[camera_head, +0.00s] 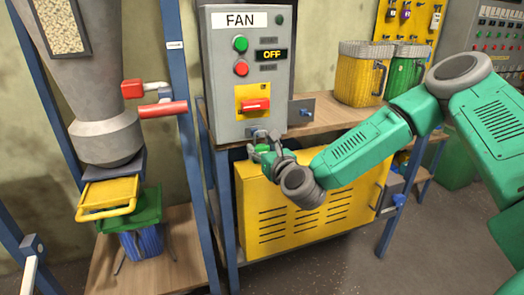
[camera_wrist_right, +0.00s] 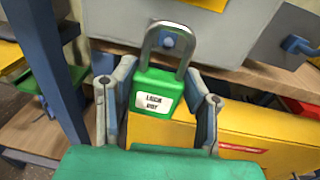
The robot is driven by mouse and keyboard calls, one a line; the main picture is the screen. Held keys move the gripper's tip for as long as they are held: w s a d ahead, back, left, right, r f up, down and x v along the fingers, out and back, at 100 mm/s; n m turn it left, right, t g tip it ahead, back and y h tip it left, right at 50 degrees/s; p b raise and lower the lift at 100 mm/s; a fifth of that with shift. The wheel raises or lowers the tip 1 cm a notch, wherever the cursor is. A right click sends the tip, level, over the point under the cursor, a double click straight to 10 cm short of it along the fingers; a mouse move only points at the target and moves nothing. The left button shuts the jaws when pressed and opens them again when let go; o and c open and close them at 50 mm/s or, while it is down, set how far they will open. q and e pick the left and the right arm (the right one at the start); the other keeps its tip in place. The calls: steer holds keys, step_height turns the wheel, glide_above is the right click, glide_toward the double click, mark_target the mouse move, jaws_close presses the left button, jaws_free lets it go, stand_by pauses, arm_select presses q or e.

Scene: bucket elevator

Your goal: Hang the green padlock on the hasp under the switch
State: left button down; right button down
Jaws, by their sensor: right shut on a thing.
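The green padlock (camera_wrist_right: 158,92), with a white label, stands upright between the fingers of my right gripper (camera_wrist_right: 158,105) in the right wrist view. Its grey shackle (camera_wrist_right: 150,45) points up, and a blue end of the hasp (camera_wrist_right: 168,42) shows inside the loop. I cannot tell whether the shackle is around the hasp or only in front of it. In the head view my right gripper (camera_head: 264,150) is shut on the padlock just below the grey switch box (camera_head: 222,100) with its red switch handle (camera_head: 256,105). The gripper partly hides the hasp and padlock there. My left gripper is not in view.
A yellow vented cabinet (camera_head: 285,235) stands behind and below my right gripper. A wooden shelf (camera_head: 325,115) carries yellow and green buckets (camera_head: 362,80) at the right. A blue post (camera_head: 180,90) and a hopper (camera_head: 95,90) stand at the left.

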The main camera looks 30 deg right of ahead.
steer(key=shift+w, duration=0.1)
stand_by(0.3)
steer(key=shift+w+d+b, duration=0.25)
steer(key=shift+w+b, duration=0.35)
steer(key=shift+w, duration=0.2)
steer(key=shift+w+d+b, duration=0.2)
steer(key=shift+w+b, duration=0.35)
steer(key=shift+w, duration=0.25)
steer(key=shift+f+b, duration=0.8)
steer(key=shift+b, duration=0.2)
steer(key=c, duration=0.8)
jaws_free()
steer(key=shift+s, duration=0.1)
